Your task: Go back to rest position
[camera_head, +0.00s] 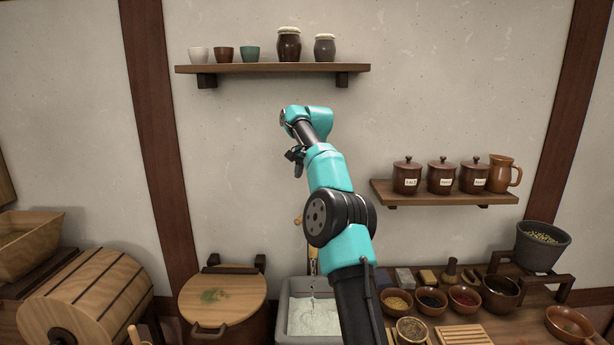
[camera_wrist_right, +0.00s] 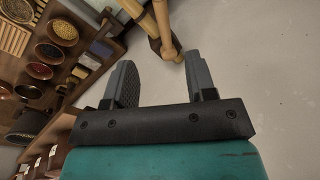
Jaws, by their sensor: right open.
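My right arm reaches up from the bottom of the head view, with its teal links in front of the wall. My right gripper (camera_head: 295,156) is partly hidden beside the upper link there. In the right wrist view my right gripper (camera_wrist_right: 162,82) is open, with its two grey fingers apart and nothing between them. A wooden handle (camera_wrist_right: 163,30) shows past the fingers, apart from them. My left gripper is not in view.
An upper shelf (camera_head: 270,68) holds cups and jars. A lower shelf (camera_head: 440,198) holds lidded pots and a jug. A counter with bowls (camera_head: 430,301) is at right. A lidded tub (camera_head: 222,297), a grey bin (camera_head: 313,287) and a wooden barrel (camera_head: 85,300) stand below.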

